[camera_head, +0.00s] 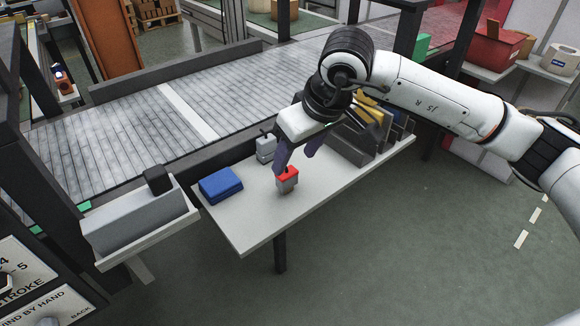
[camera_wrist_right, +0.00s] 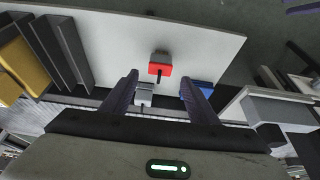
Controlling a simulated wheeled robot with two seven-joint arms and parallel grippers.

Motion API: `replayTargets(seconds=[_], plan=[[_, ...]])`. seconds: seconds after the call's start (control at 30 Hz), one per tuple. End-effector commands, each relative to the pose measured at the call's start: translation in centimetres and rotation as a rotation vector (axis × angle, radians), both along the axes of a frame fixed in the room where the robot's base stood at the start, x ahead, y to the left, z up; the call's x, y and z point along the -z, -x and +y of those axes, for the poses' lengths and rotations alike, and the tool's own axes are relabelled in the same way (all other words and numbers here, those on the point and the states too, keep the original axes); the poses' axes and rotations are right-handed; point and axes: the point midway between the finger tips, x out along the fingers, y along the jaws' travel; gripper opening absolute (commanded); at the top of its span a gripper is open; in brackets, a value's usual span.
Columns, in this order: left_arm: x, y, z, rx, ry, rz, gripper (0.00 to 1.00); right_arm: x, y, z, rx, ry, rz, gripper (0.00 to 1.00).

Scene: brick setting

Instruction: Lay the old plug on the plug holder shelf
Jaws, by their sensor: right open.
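Two small plug-like blocks stand on the white table, and I cannot tell which is the old plug. One is grey with a red top (camera_head: 287,178); it also shows in the wrist view (camera_wrist_right: 160,69). The other is plain grey (camera_head: 266,149), farther back by the conveyor, and shows between my fingers in the wrist view (camera_wrist_right: 144,97). My right gripper (camera_head: 297,159) is open and empty above the table, close to the red-topped block. A grey trough-like shelf (camera_head: 140,222) at the left may be the plug holder shelf. A purple tip at the wrist view's top right may be my left gripper (camera_wrist_right: 302,6).
A blue block (camera_head: 221,185) lies at the table's left end. A dark rack (camera_head: 352,148) with yellow pieces stands on the right part. A black block (camera_head: 158,179) sits at the trough shelf's back end. The conveyor (camera_head: 180,115) runs behind. The table front is clear.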

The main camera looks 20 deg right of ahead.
Motion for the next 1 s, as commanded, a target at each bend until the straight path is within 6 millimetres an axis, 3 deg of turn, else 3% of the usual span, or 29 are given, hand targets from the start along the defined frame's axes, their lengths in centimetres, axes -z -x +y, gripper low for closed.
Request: replayTargets(seconds=[0.1, 0.3, 1.0], plan=[[0.1, 0.1, 0.0, 0.0, -0.001, 0.003, 0.33, -2.1, 0.8, -0.3, -0.001, 0.0, -0.003, 0.54], [0.2, 0.1, 0.0, 0.0, -0.001, 0.004, 0.33, -3.7, 1.5, -0.5, 0.0, 0.0, 0.0, 0.54], [0.2, 0.1, 0.1, 0.0, -0.002, 0.004, 0.33, -3.9, 1.6, -0.6, 0.0, 0.0, 0.001, 0.54]])
